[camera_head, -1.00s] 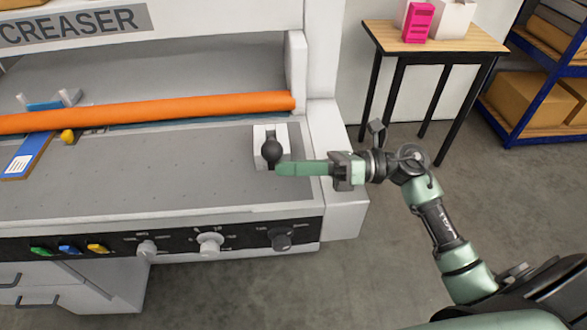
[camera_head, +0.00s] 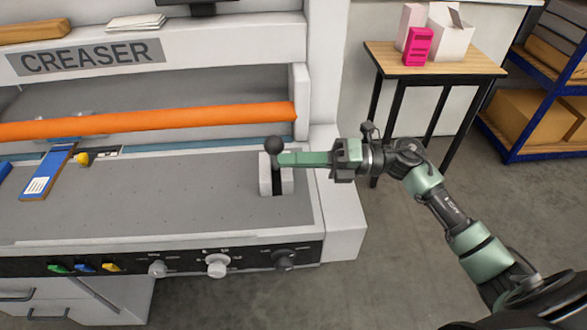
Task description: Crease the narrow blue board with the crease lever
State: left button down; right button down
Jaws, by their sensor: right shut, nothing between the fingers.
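The crease lever's black ball knob (camera_head: 274,145) stands at the back of its slot in a white block (camera_head: 287,181) on the creaser's bed. My right gripper (camera_head: 284,159) is shut and empty, its green fingertips beside or against the lever just below the knob; I cannot tell whether they touch. A narrow blue board (camera_head: 57,160) with a white label lies on the left of the bed, its far end near the slot under the orange bar (camera_head: 150,120). My left gripper is not in view.
Another blue piece (camera_head: 4,172) shows at the left edge. A yellow knob (camera_head: 82,158) sits beside the board. Dials and coloured buttons line the front panel (camera_head: 190,262). A wooden table (camera_head: 440,66) with a pink box (camera_head: 417,47) stands back right. The middle bed is clear.

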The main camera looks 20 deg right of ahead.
jog(key=w+d+r+m+p, duration=0.2)
jog(key=w+r+m, duration=0.1)
jog(key=w+m, duration=0.4)
jog(key=shift+w+d+r+m+p, duration=0.35)
jog(key=shift+w+d+m, duration=0.05)
jog(key=shift+w, duration=0.65)
jog(key=shift+r, duration=0.1)
